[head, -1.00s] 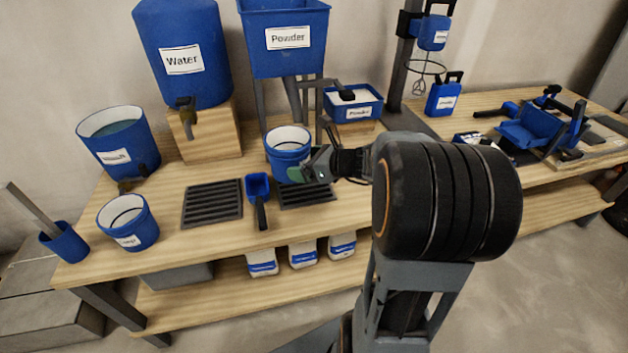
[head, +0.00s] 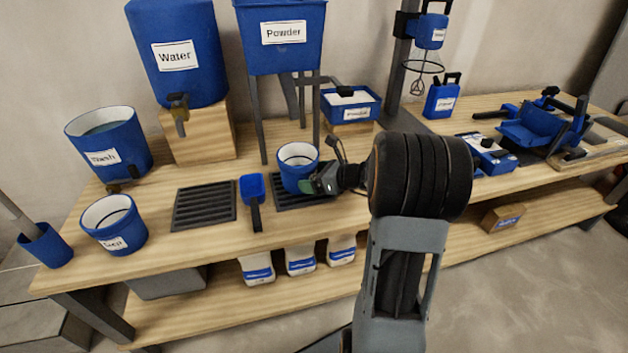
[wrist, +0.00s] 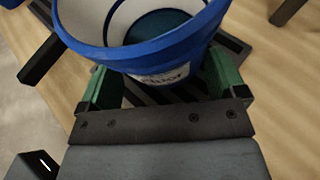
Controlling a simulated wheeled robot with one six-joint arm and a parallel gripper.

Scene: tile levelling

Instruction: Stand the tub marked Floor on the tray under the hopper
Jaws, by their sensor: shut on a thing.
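The blue tub (head: 298,170) with a white inside is upright at the right-hand slatted tray, in front of the Powder hopper (head: 283,45). Its label, partly cut off in the wrist view (wrist: 165,77), seems to read Floor, and something dark teal shows inside. My gripper (head: 314,186) is shut on the tub from the near right side, with a green finger on each side of it. The dark slatted tray (head: 318,202) lies below the tub, which hides much of it. I cannot tell whether the tub's base touches the tray.
A blue scoop (head: 252,190) lies just left of the tray, beside a second slatted tray (head: 203,206). A tub (head: 114,224) and a Wash bucket (head: 108,143) stand at the left. The Water barrel (head: 176,60) and a powder box (head: 350,104) stand behind.

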